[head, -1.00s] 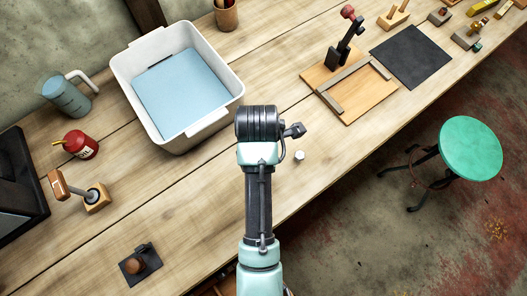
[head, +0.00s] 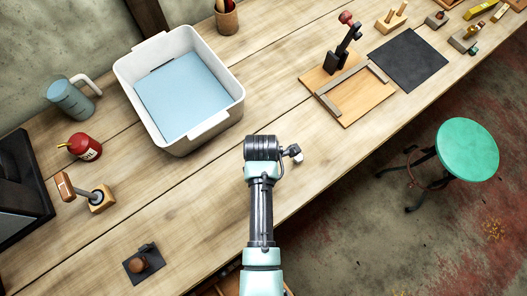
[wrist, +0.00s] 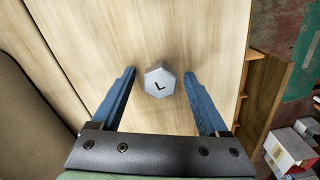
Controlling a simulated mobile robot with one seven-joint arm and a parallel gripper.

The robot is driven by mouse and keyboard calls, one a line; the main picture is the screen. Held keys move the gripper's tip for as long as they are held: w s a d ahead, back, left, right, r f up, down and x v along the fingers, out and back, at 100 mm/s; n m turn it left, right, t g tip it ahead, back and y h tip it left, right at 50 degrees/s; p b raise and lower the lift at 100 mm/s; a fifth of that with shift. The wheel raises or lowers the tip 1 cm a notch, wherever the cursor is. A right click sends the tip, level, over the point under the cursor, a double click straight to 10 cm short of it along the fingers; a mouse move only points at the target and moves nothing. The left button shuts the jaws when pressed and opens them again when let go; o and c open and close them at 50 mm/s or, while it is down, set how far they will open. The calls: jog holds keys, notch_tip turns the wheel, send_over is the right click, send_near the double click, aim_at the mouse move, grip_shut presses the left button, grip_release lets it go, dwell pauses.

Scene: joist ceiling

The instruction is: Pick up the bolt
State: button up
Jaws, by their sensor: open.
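My gripper (wrist: 159,74) is open, with one blue finger on each side of the bolt in that view. The bolt lies near the fingertips with gaps to both fingers; the height between them is hard to tell. In the head view the bolt (head: 298,157) is a small pale spot at the right of my wrist, partly covered.
A white bin (head: 126,76) with a blue sheet stands at the back left. A wooden clamp fixture (head: 357,101) and black mat (head: 408,60) lie to the right. A green stool (head: 467,149) stands off the bench. The bench around the bolt is clear.

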grip_shut()
jog(key=shift+r, duration=0.15)
